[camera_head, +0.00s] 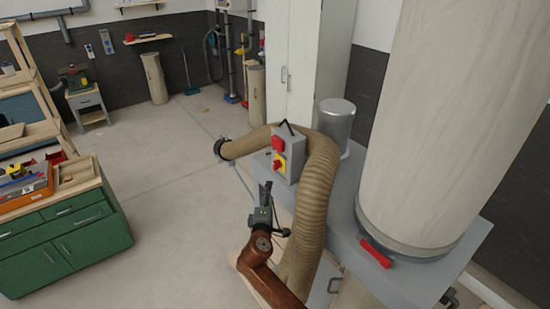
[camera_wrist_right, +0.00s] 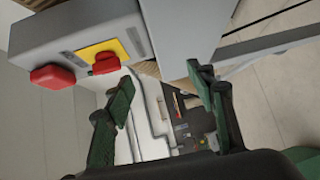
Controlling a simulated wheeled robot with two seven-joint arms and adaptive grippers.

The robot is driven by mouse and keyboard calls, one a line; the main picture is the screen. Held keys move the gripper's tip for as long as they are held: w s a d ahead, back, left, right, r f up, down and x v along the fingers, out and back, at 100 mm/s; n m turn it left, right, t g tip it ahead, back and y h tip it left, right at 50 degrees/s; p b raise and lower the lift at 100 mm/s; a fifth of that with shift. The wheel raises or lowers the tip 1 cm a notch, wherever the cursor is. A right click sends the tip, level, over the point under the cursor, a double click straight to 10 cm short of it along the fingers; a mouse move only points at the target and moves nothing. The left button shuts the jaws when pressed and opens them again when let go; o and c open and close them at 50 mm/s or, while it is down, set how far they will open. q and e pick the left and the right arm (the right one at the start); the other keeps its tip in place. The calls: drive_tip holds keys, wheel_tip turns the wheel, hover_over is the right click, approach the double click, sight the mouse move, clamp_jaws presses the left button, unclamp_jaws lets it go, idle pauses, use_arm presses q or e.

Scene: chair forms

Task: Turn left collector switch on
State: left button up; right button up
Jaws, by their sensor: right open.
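The collector switch is a grey box (camera_head: 291,160) beside the ribbed hose in the head view. It has a red button (camera_head: 278,143) on top and a red knob (camera_head: 278,164) on a yellow plate below. In the right wrist view the box (camera_wrist_right: 75,30) is at the upper left, with the red button (camera_wrist_right: 52,77) and the red knob (camera_wrist_right: 106,64) on its yellow plate (camera_wrist_right: 100,48). My right gripper (camera_head: 265,189) is just below and left of the box. Its green fingers (camera_wrist_right: 160,82) are spread apart and empty, near the knob. My left gripper is out of view.
A tan ribbed hose (camera_head: 318,195) arches around the box. A large pale collector bag (camera_head: 435,120) stands on a grey base at right, with a red lever (camera_head: 376,254). A green cabinet (camera_head: 75,240) is at left. Open floor (camera_head: 180,190) lies between.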

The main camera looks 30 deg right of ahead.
drive_tip(key=h+p, duration=0.1)
approach(275, 167)
drive_tip(key=x, duration=0.2)
drive_tip(key=shift+m, duration=0.3)
drive_tip(key=p+x, duration=0.2)
drive_tip(key=x, duration=0.4)
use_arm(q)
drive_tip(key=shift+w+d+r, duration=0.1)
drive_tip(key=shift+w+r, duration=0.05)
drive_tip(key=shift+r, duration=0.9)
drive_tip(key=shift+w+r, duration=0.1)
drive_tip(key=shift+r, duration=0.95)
use_arm(e)
drive_tip(key=shift+w+d+f, duration=0.1)
drive_tip(key=shift+w+d, duration=0.3)
drive_tip(key=shift+w, duration=0.1)
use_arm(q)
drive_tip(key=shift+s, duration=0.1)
use_arm(e)
drive_tip(key=shift+c, duration=0.4)
